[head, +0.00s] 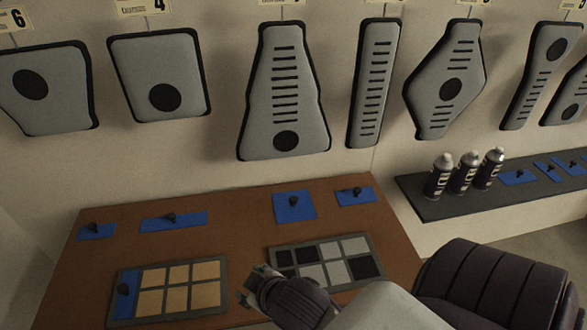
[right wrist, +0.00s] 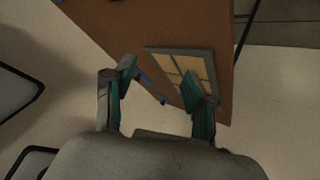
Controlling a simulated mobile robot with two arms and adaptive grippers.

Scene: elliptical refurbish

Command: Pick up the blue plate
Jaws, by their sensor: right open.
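Several blue plates with black knobs lie on the brown table in the head view: one at the far left (head: 88,236), a long one (head: 190,221), a larger square one (head: 303,212) and a small one (head: 348,200). Another blue plate (head: 123,307) sits in the left column of the tan-celled tray (head: 222,268). My right gripper (head: 251,284) is open and empty, between the two trays. In the right wrist view its open fingers (right wrist: 160,90) have a blue strip (right wrist: 148,86) beyond them, beside the tan-celled tray (right wrist: 210,54). My left gripper is out of view.
A second tray (head: 376,246) with grey and black cells lies right of my gripper. Grey panels (head: 286,60) hang on the wall behind. A dark shelf (head: 425,213) at right holds three spray cans (head: 463,175) and more blue plates. The table's middle is clear.

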